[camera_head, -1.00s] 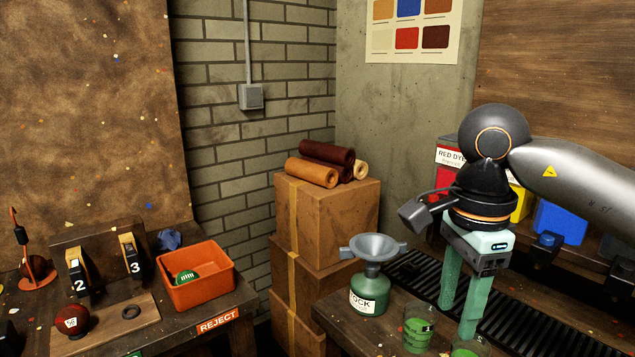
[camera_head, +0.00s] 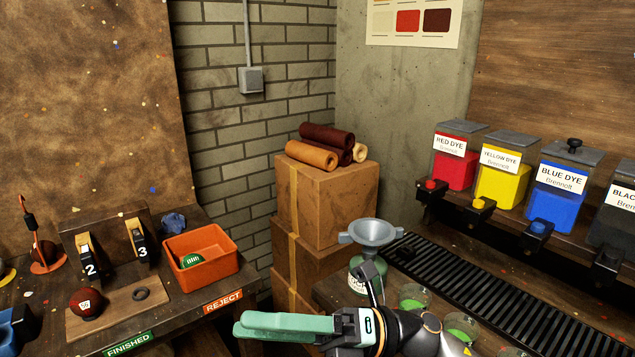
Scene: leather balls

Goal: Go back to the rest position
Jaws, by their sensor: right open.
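My right gripper (camera_head: 240,326) is at the bottom centre, its pale green fingers pointing left. It is open and nothing shows between the fingers, which look almost overlapped from this angle. The wrist comes in from the bottom right, in front of the lower part of the green stock bottle (camera_head: 362,284). A grey funnel (camera_head: 371,232) sits on top of that bottle. My left gripper is not in view.
Cups of green liquid (camera_head: 461,326) stand close beside my right wrist. Dye dispensers (camera_head: 503,180) line the right bench behind a black grate (camera_head: 470,285). An orange bin (camera_head: 212,268) and a dark red ball (camera_head: 87,303) are on the left table. Stacked boxes (camera_head: 345,210) stand between.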

